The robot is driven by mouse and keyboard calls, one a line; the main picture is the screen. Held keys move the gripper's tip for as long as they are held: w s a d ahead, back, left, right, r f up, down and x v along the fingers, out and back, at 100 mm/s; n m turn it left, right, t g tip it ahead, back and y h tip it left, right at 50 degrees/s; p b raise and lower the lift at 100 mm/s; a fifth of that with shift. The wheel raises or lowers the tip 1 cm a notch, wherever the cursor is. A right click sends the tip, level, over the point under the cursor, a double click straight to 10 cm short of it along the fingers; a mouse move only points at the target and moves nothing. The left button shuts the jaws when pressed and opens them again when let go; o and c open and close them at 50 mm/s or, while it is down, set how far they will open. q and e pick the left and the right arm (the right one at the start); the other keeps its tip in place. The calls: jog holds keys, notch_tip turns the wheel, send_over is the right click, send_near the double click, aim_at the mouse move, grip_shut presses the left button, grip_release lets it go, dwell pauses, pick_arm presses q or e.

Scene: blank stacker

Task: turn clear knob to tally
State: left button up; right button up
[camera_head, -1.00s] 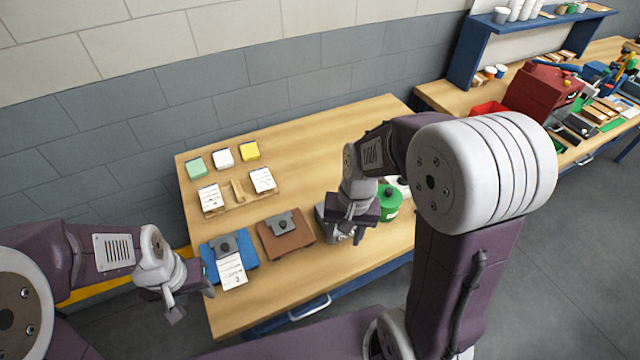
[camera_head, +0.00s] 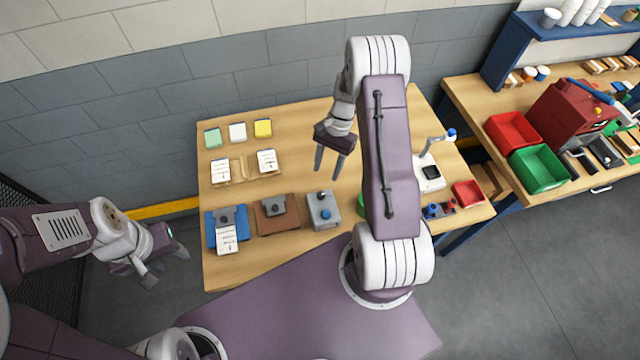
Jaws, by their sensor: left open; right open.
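A grey box (camera_head: 316,222) stands on the wooden table, right of a brown device. It carries a blue knob (camera_head: 325,213) at its front and a small dark knob-like part (camera_head: 322,196) farther back. I cannot read any "clear" or "tally" marking. My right gripper (camera_head: 329,175) is open and empty, above the table just behind the grey box, with its fingers pointing down and apart. My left gripper (camera_head: 167,267) is open and empty, off the table's left edge, well away from the box.
A brown device (camera_head: 267,224) and a blue device (camera_head: 212,236) with a printed card (camera_head: 227,240) stand left of the box. Card stacks (camera_head: 238,132) sit behind. My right arm partly hides a green container (camera_head: 362,206). A red tray (camera_head: 467,193) is at right.

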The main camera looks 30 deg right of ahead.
aim_at(321, 194)
jog(key=p+x, duration=0.1)
jog(key=x, duration=0.1)
jog(key=p+x, duration=0.1)
jog(key=x, duration=0.2)
jog(key=p+x, duration=0.1)
jog(key=x, duration=0.2)
jog(key=shift+d+f, duration=0.2)
jog(key=shift+f, duration=0.05)
jog(key=shift+s+a+f, duration=0.1)
jog(key=shift+a+f, duration=0.1)
jog(key=shift+f, duration=0.05)
jog(key=shift+d, duration=0.15)
jog(key=c, duration=0.6)
grip_shut()
